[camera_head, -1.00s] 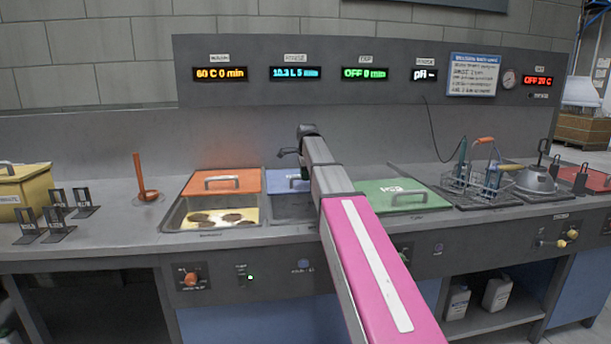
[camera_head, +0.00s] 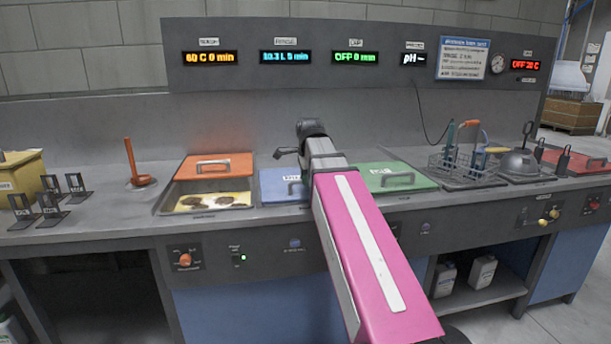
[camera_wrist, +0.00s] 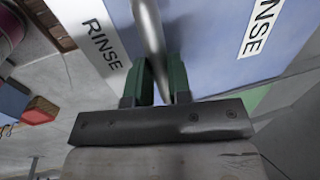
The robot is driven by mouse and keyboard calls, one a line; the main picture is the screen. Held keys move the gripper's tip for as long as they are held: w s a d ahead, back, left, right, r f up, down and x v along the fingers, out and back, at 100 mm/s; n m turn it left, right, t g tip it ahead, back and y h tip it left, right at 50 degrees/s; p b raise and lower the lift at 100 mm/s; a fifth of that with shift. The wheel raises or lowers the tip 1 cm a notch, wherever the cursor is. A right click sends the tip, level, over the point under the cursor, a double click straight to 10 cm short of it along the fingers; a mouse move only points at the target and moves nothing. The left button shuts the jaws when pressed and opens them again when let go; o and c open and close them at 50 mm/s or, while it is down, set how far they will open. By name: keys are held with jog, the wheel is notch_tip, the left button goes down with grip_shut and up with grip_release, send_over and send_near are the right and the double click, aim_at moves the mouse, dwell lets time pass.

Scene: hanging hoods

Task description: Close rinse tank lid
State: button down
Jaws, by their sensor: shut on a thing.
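The blue rinse tank lid (camera_head: 276,187) sits between the orange lid and the green lid in the head view, lying over its tank opening and partly hidden by my arm. Its blue face and RINSE label show close up in the wrist view (camera_wrist: 215,55). A metal bar handle (camera_wrist: 150,35) runs between the green fingers of my gripper (camera_wrist: 161,75), which is shut on it. In the head view my gripper's fingers are hidden or too small to make out.
The orange lid (camera_head: 214,167) stands back from an open tank with yellowish liquid (camera_head: 212,203). The green lid (camera_head: 397,178) lies to the right. A wire basket (camera_head: 465,168) and a metal dome (camera_head: 518,163) stand further right. Black stands (camera_head: 50,200) are at the left.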

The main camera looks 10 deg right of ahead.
jog(key=shift+s, duration=0.3)
jog(key=c, duration=1.1)
grip_release()
jog(key=shift+o, duration=0.2)
jog(key=shift+r, duration=0.55)
notch_tip(320, 180, up, 10)
jog(key=s, duration=0.2)
jog(key=shift+f, duration=0.2)
jog(key=shift+s, duration=0.1)
